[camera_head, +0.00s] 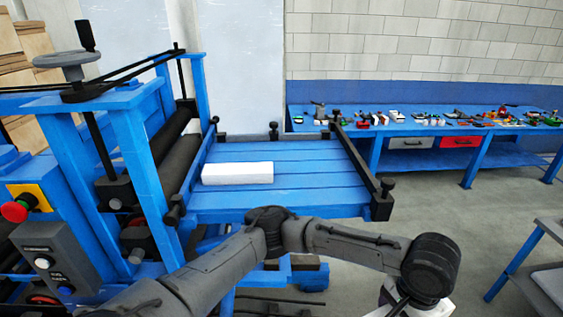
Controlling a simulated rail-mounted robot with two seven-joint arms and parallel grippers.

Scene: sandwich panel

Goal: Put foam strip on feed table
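A white foam strip (237,173) lies flat on the blue slatted feed table (300,197), on its left part near the dark rollers. No gripper touches it. One of my dark grey arms crosses the picture from the lower left, in front of the table's near edge, and bends down at the lower right. A small white and dark part shows below that bend at the bottom edge; I cannot tell what it is. No fingertips of either gripper are in view.
The blue roller machine (141,165) with a handwheel (64,59) and red button (15,211) stands at the left. A dark rail (361,160) edges the table's right side. A blue workbench (480,130) with small parts stands behind. Another blue stand (515,264) is at the right.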

